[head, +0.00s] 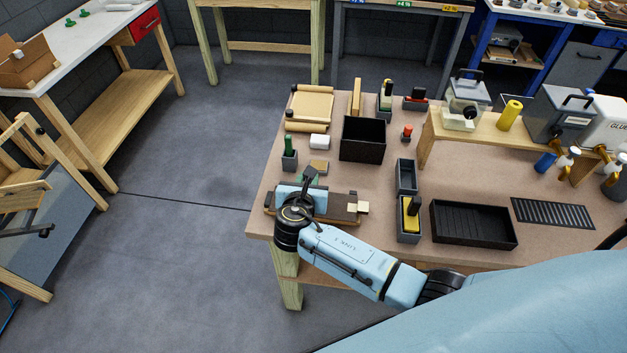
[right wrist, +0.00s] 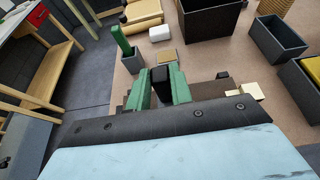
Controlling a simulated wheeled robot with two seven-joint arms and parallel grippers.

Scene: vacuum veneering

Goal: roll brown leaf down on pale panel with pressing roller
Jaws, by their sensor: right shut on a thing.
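My right gripper (right wrist: 160,88) shows its green fingers shut on the black handle of the pressing roller (right wrist: 160,75). In the head view the roller handle (head: 310,174) rises beside my wrist. The roller's lower end is hidden, so I cannot tell whether it touches anything. The brown leaf (head: 343,206) lies flat near the table's front left corner, below the gripper; its dark brown surface also shows in the right wrist view (right wrist: 208,92). My wrist covers much of it. I cannot clearly make out the pale panel under it. My left gripper is not in view.
A pale block (head: 362,208) sits at the work's right end. A grey holder (head: 290,161) with a green-handled tool, a white block (head: 319,142) and a black bin (head: 362,140) stand behind. Grey holders (head: 406,177) and a black tray (head: 473,224) lie to the right.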

